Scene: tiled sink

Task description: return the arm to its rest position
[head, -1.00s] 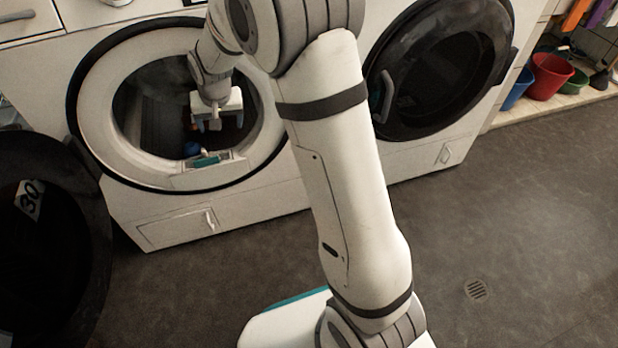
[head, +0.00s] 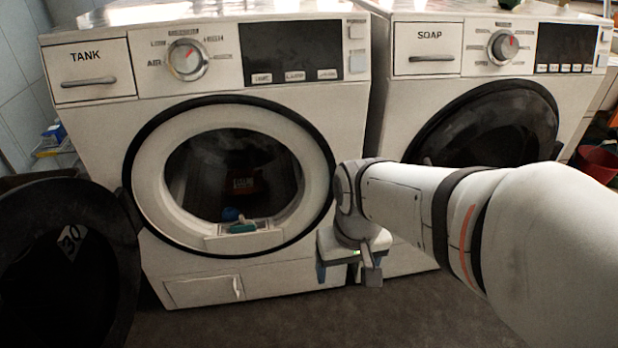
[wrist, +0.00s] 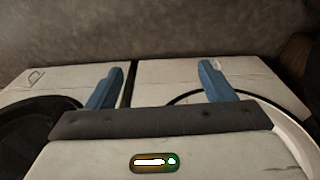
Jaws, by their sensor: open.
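My gripper (head: 341,272) is in front of the two machines, at the gap between them, right of the left machine's round opening in the head view. Its two blue fingers are apart in the wrist view (wrist: 163,76), with nothing between them. The arm reaches in from the right of the head view. It covers part of the right machine (head: 428,60).
The left machine (head: 80,120) has its round door (head: 60,290) swung open at the left. The right machine's dark door (head: 490,125) looks shut. Grey floor lies below.

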